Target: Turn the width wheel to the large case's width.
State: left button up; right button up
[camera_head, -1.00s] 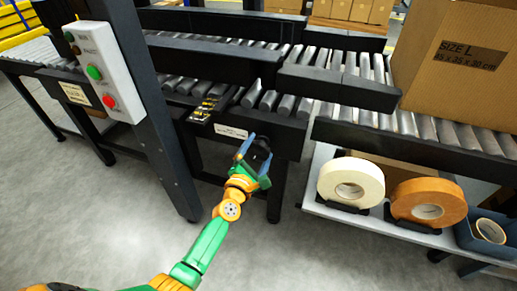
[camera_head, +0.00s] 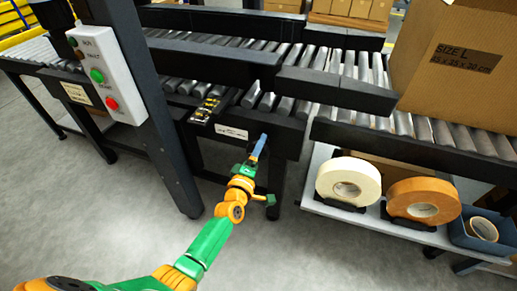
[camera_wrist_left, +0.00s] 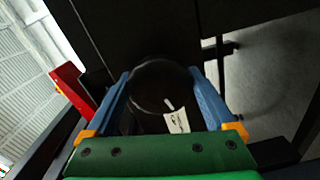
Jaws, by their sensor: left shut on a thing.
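The width wheel (camera_wrist_left: 160,80) is a dark round knob between the two blue fingers in the left wrist view; a pale mark and part of a white label show by it. My left gripper (camera_head: 259,148) is at the front of the conveyor frame, shut on the wheel, fingers on either side of its rim. In the head view the gripper hides the wheel. The large case (camera_head: 455,55) is a brown carton marked "SIZE L", on the rollers at the right. My right gripper is out of view.
A black-and-yellow scale plate (camera_head: 208,107) and a white label (camera_head: 231,132) sit on the frame above the gripper. A button box (camera_head: 102,72) hangs on the post at left. Tape rolls (camera_head: 348,180) stand on a shelf at right. The floor in front is clear.

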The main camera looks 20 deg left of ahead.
pick_arm(q)
jog(key=m, duration=0.4)
jog(key=shift+p, duration=0.4)
jog(key=shift+f+m, duration=0.1)
jog(key=shift+m, duration=2.2)
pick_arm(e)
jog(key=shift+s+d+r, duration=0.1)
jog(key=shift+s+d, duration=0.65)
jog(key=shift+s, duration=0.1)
pick_arm(q)
jog(key=shift+y, duration=0.3)
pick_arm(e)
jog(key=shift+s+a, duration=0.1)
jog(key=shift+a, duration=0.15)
